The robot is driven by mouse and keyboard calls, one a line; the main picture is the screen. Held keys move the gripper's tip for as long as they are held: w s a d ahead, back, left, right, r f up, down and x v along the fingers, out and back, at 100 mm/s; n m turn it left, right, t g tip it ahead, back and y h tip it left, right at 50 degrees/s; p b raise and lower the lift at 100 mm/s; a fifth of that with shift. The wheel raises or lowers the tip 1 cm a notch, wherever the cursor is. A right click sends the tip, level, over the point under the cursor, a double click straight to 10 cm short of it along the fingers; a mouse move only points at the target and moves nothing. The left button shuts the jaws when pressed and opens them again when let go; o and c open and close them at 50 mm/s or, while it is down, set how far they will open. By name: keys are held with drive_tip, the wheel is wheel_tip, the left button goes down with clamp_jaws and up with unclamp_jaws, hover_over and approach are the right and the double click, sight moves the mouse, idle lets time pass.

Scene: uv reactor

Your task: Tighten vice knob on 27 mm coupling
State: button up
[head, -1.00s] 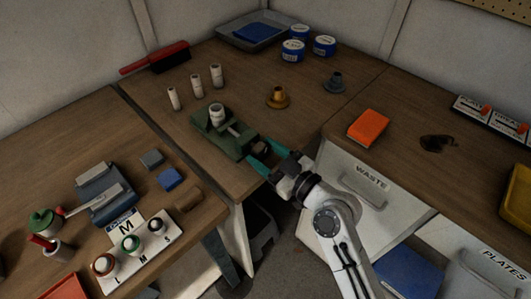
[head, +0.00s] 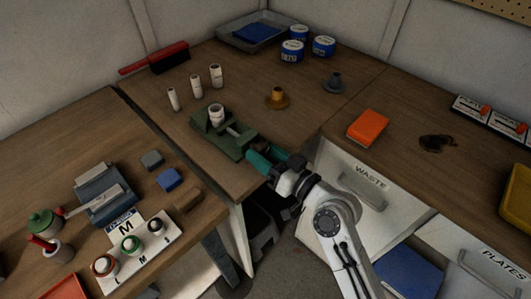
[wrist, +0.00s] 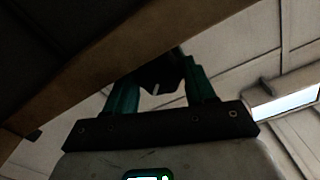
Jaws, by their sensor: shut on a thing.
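The green vice (head: 223,137) stands at the front edge of the middle bench. A white coupling (head: 216,114) stands upright in its jaws; I cannot read its size. The dark vice knob (wrist: 162,75) is at the vice's near end, and in the head view my fingers largely hide it. My gripper (head: 265,159) has teal fingers and is shut on the knob. In the wrist view my gripper (wrist: 160,88) has one finger on each side of the dark knob, which has a small pale mark.
Several loose white couplings (head: 197,88) stand behind the vice. A brown flanged part (head: 277,98) and a grey one (head: 333,83) are to the right. An orange block (head: 368,127) lies on the right bench. The bench edge (wrist: 130,50) runs close above my fingers in the wrist view.

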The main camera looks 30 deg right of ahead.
drive_tip(key=shift+w+r+m, duration=0.1)
drive_tip(key=shift+r+m, duration=0.1)
drive_tip(key=shift+m, duration=0.9)
drive_tip(key=o, duration=1)
drive_tip(key=shift+f, duration=0.1)
drive_tip(key=shift+o, duration=0.2)
